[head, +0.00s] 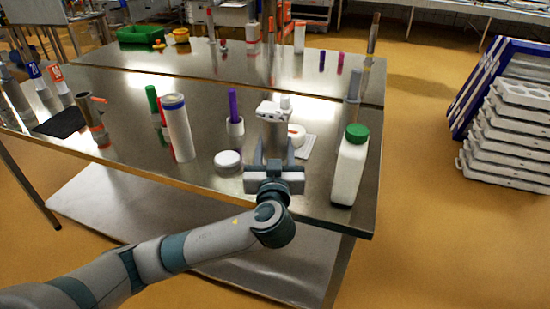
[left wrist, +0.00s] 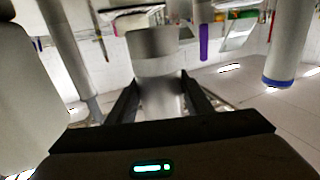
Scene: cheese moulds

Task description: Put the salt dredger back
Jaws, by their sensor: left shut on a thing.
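The salt dredger appears to be the pale grey shaker (head: 273,112) with dark spots on its top, near the right front of the steel table (head: 215,190). In the left wrist view it is a grey-white body with a wider grey top (left wrist: 153,42), roughly upright. My left gripper (head: 272,155) is shut on it, with one finger on each side of its lower body (left wrist: 160,97). Whether its base touches the table is hidden. My right gripper is in neither view.
A white bottle with a green cap (head: 349,170) stands close on the right. A white lid (head: 228,159) and a white cup (head: 235,132) with a purple marker are left. A white roll (head: 178,130) stands further left.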

